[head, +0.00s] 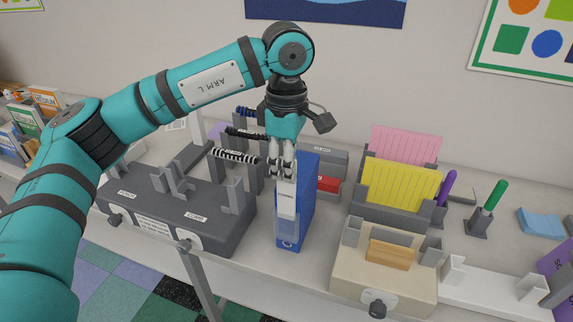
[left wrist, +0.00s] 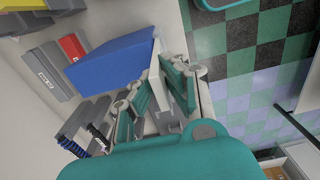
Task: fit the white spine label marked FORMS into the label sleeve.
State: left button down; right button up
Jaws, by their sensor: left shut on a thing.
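A blue binder (head: 311,190) stands upright on the table, its narrow spine facing me. My left gripper (head: 283,172) points down at the top of that spine, shut on the white spine label (head: 286,203). The label hangs upright in front of the spine; its print is too small to read. A paler area shows on the spine below it, but I cannot tell the sleeve's edges or whether the label is inside it. In the left wrist view, the fingers (left wrist: 166,90) pinch the pale label beside the blue binder (left wrist: 112,62). My right gripper is not in view.
A dark grey machine (head: 185,215) with upright posts stands close left of the binder. A beige block (head: 385,275) with a tan piece stands to the right. Yellow (head: 402,184) and pink (head: 405,146) card holders are behind it. Some bare table lies between binder and beige block.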

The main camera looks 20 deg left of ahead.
aim_at(286, 186)
pick_arm(q)
jog(key=shift+f+b, duration=1.85)
jog(key=shift+f, duration=0.6)
jog(key=c, duration=1.4)
grip_release()
jog(key=shift+o, duration=0.2)
jog(key=shift+r, duration=0.1)
notch_tip(286, 186, up, 12)
jog(key=shift+f, duration=0.1)
